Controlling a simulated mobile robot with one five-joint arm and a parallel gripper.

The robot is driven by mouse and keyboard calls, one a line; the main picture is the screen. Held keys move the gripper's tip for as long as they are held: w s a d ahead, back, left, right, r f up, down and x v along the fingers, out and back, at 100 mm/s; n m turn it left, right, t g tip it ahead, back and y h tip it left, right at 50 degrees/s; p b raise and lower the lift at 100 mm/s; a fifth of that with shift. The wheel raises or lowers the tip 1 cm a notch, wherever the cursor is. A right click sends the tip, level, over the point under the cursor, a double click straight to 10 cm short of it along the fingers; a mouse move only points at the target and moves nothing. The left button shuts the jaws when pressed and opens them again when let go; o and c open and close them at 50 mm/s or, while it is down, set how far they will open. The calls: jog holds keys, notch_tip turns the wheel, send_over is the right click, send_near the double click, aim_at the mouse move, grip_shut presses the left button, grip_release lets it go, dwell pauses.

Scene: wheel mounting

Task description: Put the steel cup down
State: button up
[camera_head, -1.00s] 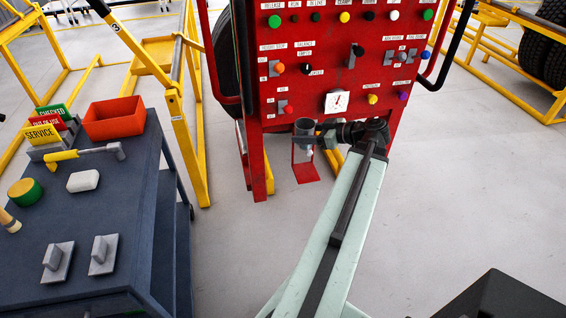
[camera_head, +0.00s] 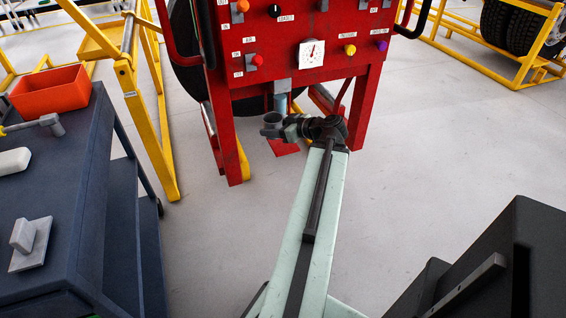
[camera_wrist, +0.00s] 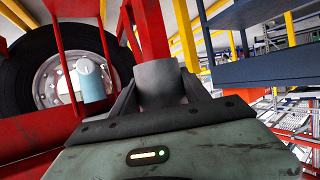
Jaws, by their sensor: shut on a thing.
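The steel cup (camera_head: 270,121) is a small grey cylinder at the end of my arm, in front of the red control stand's lower part. My gripper (camera_head: 277,127) is shut on it. In the wrist view the cup (camera_wrist: 160,82) stands between the two dark jaws (camera_wrist: 160,100), which cover its sides. It is held in the air, and its inside is hard to make out.
The red stand (camera_head: 229,150) has a blue-grey cylinder (camera_wrist: 91,80) under its panel and a red shelf (camera_head: 284,148). A dark blue trolley (camera_head: 85,190) with an orange bin (camera_head: 50,91) stands left. A yellow frame (camera_head: 150,120) stands between.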

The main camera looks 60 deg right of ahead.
notch_tip(320, 180, down, 13)
jog(key=w+d+m+h+b, duration=0.1)
jog(key=d+m+h+b, duration=0.1)
jog(key=b, duration=0.8)
jog(key=w+d, duration=0.2)
jog(key=d, duration=0.3)
jog(key=w+d, duration=0.2)
jog(key=d, duration=0.3)
jog(key=w+d+f, duration=0.1)
jog(key=w+d, duration=0.1)
jog(key=d, duration=0.2)
jog(key=shift+w+d+b, duration=0.1)
jog(key=shift+d+b, duration=0.3)
notch_tip(320, 180, down, 4)
jog(key=b, duration=0.4)
jog(key=shift+r, duration=0.25)
jog(key=shift+f, duration=0.1)
jog(key=o, duration=1.3)
jog(key=shift+c, duration=0.2)
